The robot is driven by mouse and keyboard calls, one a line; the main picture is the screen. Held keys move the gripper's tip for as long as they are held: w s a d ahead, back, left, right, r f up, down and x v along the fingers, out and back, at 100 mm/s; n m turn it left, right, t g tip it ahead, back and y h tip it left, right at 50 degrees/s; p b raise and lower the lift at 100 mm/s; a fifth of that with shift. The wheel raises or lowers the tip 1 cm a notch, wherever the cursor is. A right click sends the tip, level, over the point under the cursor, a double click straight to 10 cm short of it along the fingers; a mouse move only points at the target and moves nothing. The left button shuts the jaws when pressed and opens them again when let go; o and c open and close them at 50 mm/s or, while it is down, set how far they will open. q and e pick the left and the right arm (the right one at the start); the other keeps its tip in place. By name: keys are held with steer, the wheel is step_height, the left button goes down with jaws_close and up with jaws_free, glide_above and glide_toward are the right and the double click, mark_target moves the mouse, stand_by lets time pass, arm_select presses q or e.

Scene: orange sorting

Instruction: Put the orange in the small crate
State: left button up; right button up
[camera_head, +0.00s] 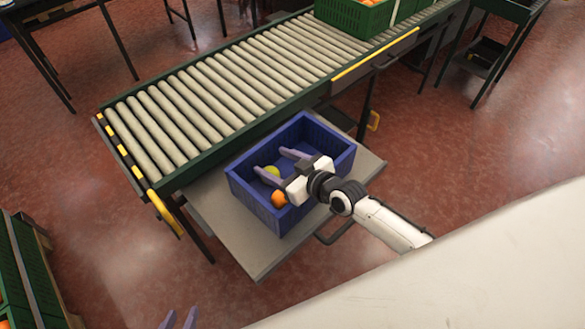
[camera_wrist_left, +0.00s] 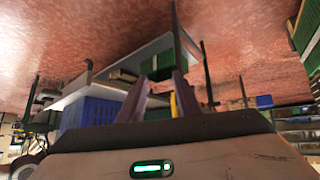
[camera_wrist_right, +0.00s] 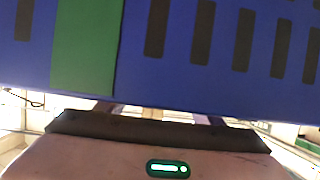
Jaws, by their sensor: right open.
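A blue crate (camera_head: 252,203) stands on a grey side shelf (camera_head: 258,262) beside the roller conveyor. An orange (camera_head: 279,199) shows at its near corner, close to the right gripper; its exact depth is unclear. In the right wrist view, the blue slotted crate wall (camera_wrist_right: 224,45) fills the upper part and mostly hides the fingers. My left gripper (camera_head: 180,319) is open and empty at the bottom edge, away from the crate.
The roller conveyor (camera_head: 215,90) runs behind the crate. A green crate of oranges (camera_head: 352,18) stands at its far end. Green crates (camera_head: 28,265) are stacked at the left edge. A pale surface (camera_head: 480,265) fills the lower right. Red floor lies between.

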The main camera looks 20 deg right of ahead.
steer(key=p+v, duration=0.1)
steer(key=v, duration=1.1)
arm_select(q)
steer(key=shift+s+a+r, duration=0.2)
steer(key=shift+a+r, duration=0.2)
steer(key=shift+r, duration=0.05)
arm_select(e)
steer(key=shift+r, duration=0.1)
